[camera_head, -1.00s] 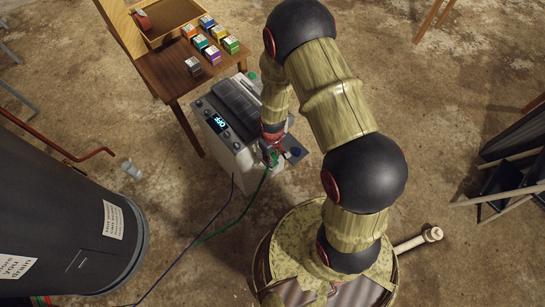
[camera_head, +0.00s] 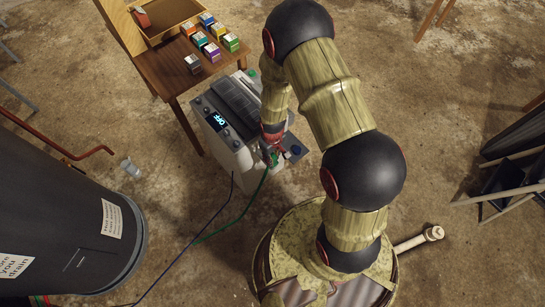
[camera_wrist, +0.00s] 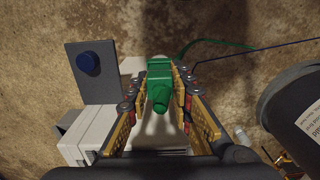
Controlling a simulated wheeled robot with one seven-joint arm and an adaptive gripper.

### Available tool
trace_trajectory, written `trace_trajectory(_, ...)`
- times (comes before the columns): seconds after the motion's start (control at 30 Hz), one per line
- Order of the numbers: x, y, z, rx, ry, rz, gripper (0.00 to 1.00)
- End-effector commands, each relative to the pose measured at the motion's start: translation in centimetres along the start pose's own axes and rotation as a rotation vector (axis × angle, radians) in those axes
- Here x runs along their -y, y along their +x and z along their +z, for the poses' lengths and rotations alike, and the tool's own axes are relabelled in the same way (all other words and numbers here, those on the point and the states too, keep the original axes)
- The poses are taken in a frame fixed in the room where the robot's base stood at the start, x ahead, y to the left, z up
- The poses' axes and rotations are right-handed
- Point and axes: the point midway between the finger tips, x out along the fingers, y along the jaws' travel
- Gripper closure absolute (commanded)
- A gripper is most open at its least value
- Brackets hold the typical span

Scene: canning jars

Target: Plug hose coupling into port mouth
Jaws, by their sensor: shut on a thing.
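My gripper (camera_wrist: 160,76) is shut on a green hose coupling (camera_wrist: 159,92), which sits between the two yellow-padded fingers in the wrist view. A thin green hose (camera_head: 249,206) hangs from the gripper area in the head view and trails down to the floor. A white machine (camera_head: 241,158) with a lit display stands at the gripper. A grey plate (camera_wrist: 101,90) bears a round blue piece (camera_wrist: 88,61), left of and apart from the coupling in the wrist view. A green round piece (camera_head: 252,73) is at the machine's far edge. I cannot make out an open port mouth.
A wooden table (camera_head: 160,68) with several coloured boxes and a tray stands behind the machine. A large dark tank (camera_head: 60,225) is at left, with a red pipe (camera_head: 57,146). A blue line (camera_head: 192,247) crosses the floor.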

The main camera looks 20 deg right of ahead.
Motion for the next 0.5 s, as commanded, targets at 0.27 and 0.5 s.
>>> trace_trajectory(0.27, 0.0, 0.12, 0.0, 0.0, 0.0, 0.0, 0.69)
trace_trajectory(0.5, 0.0, 0.12, 0.0, 0.0, 0.0, 0.0, 0.67)
